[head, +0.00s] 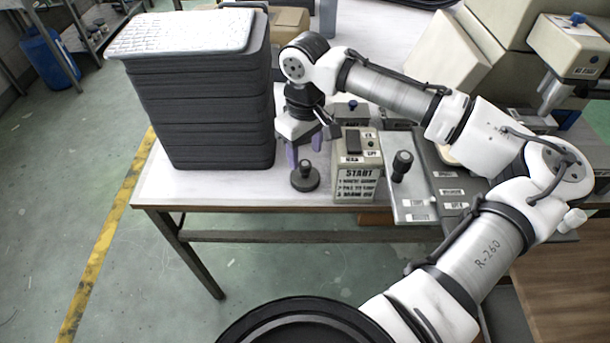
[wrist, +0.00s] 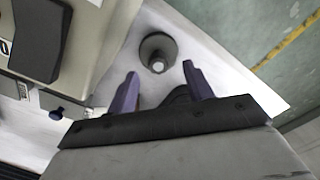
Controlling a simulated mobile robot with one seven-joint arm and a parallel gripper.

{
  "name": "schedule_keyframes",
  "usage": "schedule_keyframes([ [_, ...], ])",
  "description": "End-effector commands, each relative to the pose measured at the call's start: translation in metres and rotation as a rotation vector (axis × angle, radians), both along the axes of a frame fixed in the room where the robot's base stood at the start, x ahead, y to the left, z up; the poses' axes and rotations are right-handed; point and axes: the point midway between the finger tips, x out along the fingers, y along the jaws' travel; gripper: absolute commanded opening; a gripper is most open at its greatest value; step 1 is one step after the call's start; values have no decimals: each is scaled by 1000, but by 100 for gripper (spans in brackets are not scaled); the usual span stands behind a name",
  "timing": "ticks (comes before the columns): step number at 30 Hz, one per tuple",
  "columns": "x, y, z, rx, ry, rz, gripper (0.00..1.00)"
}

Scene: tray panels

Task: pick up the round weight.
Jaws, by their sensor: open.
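The round weight (head: 305,177) is a dark disc with a knob on top, standing upright on the white table (head: 230,190) near its front edge. In the wrist view the weight (wrist: 158,52) lies just beyond my fingertips, roughly between their lines. My gripper (head: 304,150) points down just behind and above the weight, its purple fingers apart. In the wrist view my gripper (wrist: 160,78) is open with nothing between the fingers. I cannot tell whether a finger touches the weight.
A tall stack of dark trays (head: 205,110) with a pale top tray (head: 182,34) stands close to the left of my gripper. A beige START box (head: 357,185) stands close on the right. Beyond it is a grey panel with a black-knobbed lever (head: 401,165). The table's front edge is near.

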Motion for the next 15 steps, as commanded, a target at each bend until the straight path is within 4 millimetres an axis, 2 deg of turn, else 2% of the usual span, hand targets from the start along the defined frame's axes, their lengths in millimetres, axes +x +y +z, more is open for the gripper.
schedule_keyframes([
  [5,2,0,-14,-2,2,0,51],
  [12,5,0,-47,0,0,0,51],
  [15,5,0,-53,-1,-1,0,51],
])
